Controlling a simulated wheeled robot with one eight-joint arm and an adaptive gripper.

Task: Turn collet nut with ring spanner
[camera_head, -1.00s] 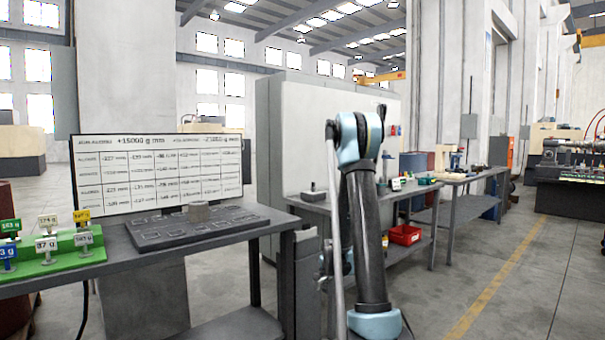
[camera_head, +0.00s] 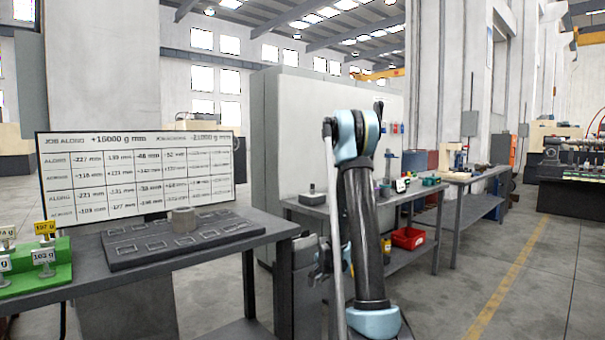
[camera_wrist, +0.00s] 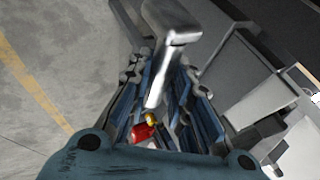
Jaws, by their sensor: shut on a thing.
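My gripper (camera_wrist: 165,105) is shut on a grey metal bar, likely the ring spanner (camera_wrist: 168,55), which runs between its blue-grey fingers in the wrist view. The bar's end nearer the top is wider. In the head view my gripper (camera_head: 325,260) is small and dark, low beside my arm, near the right end of the front table; the spanner cannot be made out there. I cannot pick out a collet nut in either view.
A dark table (camera_head: 200,258) at left holds a dark tray (camera_head: 135,250), a grey cylinder (camera_head: 184,219) and a green stand (camera_head: 45,275). A bench (camera_head: 420,190) with a red bin (camera_head: 408,237) stands behind my arm. The floor at right (camera_head: 430,310) is clear.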

